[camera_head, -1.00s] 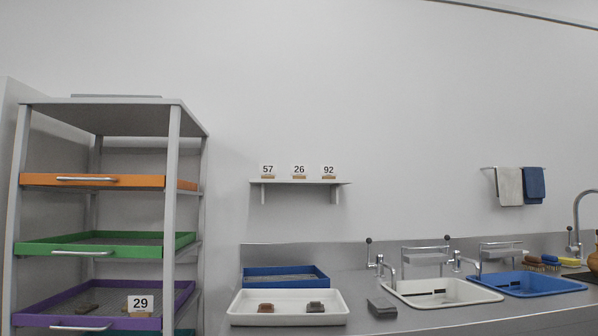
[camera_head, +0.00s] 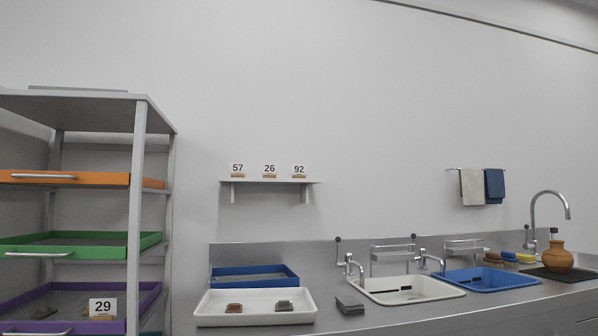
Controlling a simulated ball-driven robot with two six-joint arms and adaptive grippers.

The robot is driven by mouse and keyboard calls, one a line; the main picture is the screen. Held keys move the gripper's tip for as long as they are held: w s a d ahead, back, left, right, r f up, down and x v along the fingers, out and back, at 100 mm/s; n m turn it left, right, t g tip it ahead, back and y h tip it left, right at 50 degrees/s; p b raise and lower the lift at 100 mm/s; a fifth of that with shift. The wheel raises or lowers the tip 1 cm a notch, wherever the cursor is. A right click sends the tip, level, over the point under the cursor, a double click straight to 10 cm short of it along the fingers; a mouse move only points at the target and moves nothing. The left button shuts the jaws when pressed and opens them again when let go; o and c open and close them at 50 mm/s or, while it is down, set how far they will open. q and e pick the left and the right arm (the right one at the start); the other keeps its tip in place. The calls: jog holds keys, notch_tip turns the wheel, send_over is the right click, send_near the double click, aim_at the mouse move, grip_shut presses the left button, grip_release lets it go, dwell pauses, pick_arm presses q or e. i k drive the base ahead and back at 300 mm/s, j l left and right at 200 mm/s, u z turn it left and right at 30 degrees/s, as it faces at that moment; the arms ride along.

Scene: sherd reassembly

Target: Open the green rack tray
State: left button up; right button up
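The green rack tray (camera_head: 90,251) sits in the grey rack at the left, between the orange tray above and the purple tray below. Its front carries a silver bar handle (camera_head: 39,254). The tray seems to lie within the rack frame, its left end cut off by the picture edge. Neither of my grippers shows in the head view, so their distance from the handle is not visible.
The rack's front post (camera_head: 136,220) stands at the green tray's right. The orange tray (camera_head: 75,178) and purple tray (camera_head: 125,304) with card 29 are near. A counter (camera_head: 390,318) with white tray (camera_head: 256,318), sinks and jug runs right.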

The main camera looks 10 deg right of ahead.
aim_at(19, 247)
jog(key=u, duration=0.85)
